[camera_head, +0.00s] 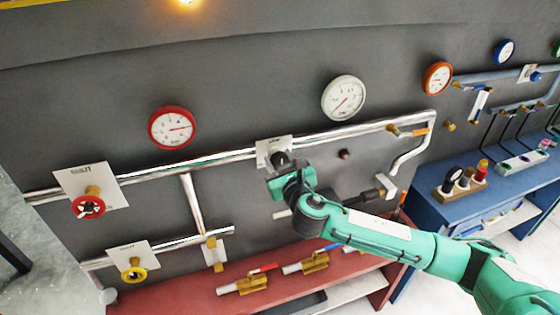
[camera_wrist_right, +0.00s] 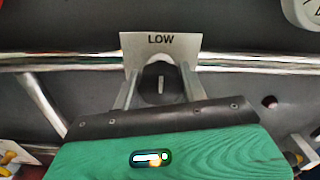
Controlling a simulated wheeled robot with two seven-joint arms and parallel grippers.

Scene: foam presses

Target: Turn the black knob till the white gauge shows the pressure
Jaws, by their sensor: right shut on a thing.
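The black knob (camera_wrist_right: 161,82) sits on the chrome pipe in front of a white plate marked LOW (camera_wrist_right: 160,42). A pale line on its face points straight up in the right wrist view. My right gripper (camera_wrist_right: 161,88) is shut on it, one finger at each side. In the head view the knob (camera_head: 279,159) is partly hidden by my right gripper (camera_head: 284,166). The white gauge (camera_head: 344,98) hangs on the dark wall, up and right of the knob. Its red needle slants between lower left and upper right; its figures are too small to read. My left gripper does not show.
A red-rimmed gauge (camera_head: 172,128) and an orange one (camera_head: 437,78) flank the white gauge. A red hand wheel (camera_head: 88,207) and a yellow one (camera_head: 134,270) are at left. Valves lie on the red bench (camera_head: 190,296) below. A blue bench (camera_head: 432,205) stands at right.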

